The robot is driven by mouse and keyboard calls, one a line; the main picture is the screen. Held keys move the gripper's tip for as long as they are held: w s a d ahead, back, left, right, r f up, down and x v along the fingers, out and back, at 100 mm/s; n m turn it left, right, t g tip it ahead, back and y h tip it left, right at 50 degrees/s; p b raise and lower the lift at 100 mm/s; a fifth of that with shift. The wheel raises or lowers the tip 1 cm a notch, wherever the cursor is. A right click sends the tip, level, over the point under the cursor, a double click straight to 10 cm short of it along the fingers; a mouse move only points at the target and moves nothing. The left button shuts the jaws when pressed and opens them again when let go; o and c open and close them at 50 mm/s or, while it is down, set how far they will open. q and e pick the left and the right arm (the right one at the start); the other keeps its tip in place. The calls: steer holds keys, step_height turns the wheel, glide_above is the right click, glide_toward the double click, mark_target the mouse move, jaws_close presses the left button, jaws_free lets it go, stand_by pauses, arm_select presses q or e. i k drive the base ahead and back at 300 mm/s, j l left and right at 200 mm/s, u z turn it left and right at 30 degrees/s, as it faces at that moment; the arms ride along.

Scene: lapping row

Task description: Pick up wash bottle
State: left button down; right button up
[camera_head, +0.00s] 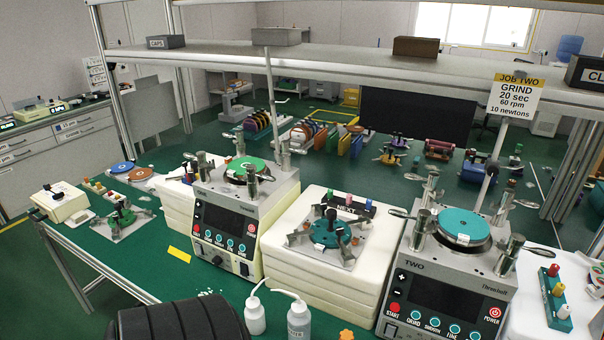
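Two wash bottles with bent spouts stand side by side at the bottom edge of the view. The left one is white (255,319). The right one is greyish with a dark label (299,322), and its lower part is cut off by the frame. They stand in front of the white block stack between the two lapping machines.
Lapping machines stand left (228,220) and right (452,280) of the white stack (335,270). A black ribbed shape (180,322), unidentified, fills the bottom left. An orange knob-like item (346,335) is right of the bottles. A long shelf (340,62) spans above.

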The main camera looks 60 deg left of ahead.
mark_target(299, 316)
steer(key=u, duration=1.75)
steer(key=k+j+u, duration=0.1)
steer(key=k+u, duration=0.35)
steer(key=k, duration=0.15)
